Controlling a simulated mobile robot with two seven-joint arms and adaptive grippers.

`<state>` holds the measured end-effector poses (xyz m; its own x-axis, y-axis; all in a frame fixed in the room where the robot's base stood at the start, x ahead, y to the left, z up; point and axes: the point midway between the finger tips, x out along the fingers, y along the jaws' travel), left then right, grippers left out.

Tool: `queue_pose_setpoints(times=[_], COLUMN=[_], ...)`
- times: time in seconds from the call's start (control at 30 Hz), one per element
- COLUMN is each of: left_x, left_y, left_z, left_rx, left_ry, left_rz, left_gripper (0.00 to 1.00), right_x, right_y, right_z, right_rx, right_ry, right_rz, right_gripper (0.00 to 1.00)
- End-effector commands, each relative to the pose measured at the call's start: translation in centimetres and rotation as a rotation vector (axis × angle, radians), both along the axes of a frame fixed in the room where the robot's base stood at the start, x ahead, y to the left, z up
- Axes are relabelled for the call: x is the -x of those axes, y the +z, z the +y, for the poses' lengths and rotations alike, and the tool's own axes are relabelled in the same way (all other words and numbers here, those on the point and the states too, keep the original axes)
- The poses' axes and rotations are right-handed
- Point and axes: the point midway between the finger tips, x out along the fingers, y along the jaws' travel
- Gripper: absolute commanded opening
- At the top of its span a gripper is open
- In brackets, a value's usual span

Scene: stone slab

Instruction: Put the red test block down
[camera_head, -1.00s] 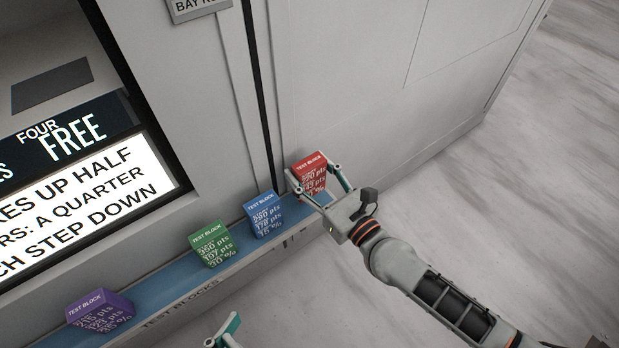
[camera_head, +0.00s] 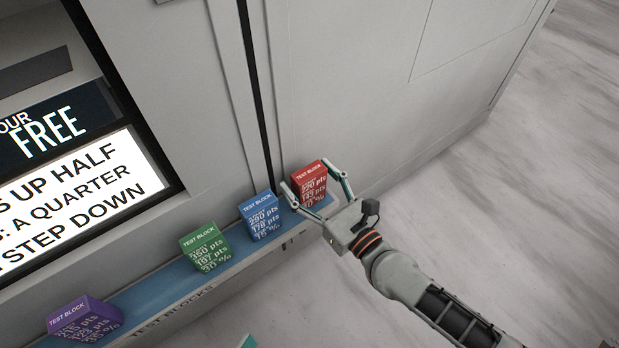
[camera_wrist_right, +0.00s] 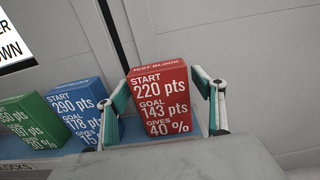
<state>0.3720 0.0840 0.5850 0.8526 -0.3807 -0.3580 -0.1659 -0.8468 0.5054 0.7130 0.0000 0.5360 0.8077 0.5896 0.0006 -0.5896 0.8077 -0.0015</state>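The red test block (camera_head: 311,185) stands upright at the right end of the blue ledge (camera_head: 168,283), against the grey wall. It also shows in the right wrist view (camera_wrist_right: 160,98), its printed face towards me. My right gripper (camera_head: 308,178) is open around it, one finger on each side. In the wrist view a gap shows between the right finger and the block; the left finger is very close to its edge, and I cannot tell whether it touches. Only a teal tip of my left gripper (camera_head: 247,342) shows at the bottom edge; its state is not visible.
A blue test block (camera_head: 260,216) stands just left of the red one. A green block (camera_head: 206,248) and a purple block (camera_head: 85,320) are farther left on the ledge. A sign panel (camera_head: 75,190) is above left. The floor (camera_head: 540,210) on the right is clear.

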Motion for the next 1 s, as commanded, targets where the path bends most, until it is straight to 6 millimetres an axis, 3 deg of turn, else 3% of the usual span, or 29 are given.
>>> queue_pose_setpoints(times=[0.27,0.7,1.0], left_x=[-0.4,0.2,0.3], left_y=[0.6,-0.5,-0.2], left_z=[0.2,0.2,-0.6], left_rx=[-0.027,-0.017,0.044], left_ry=[-0.010,-0.008,0.012], left_rz=[-0.018,0.007,0.017], left_gripper=[0.00,0.00,0.00], right_x=[-0.1,7.0,9.6], right_y=[0.8,0.0,0.2], right_z=[0.0,-5.1,-7.0], right_rx=[0.001,0.001,0.000], right_ry=[0.000,0.000,0.000], right_rz=[-0.005,0.007,0.004], right_gripper=[0.68,0.68,0.68])
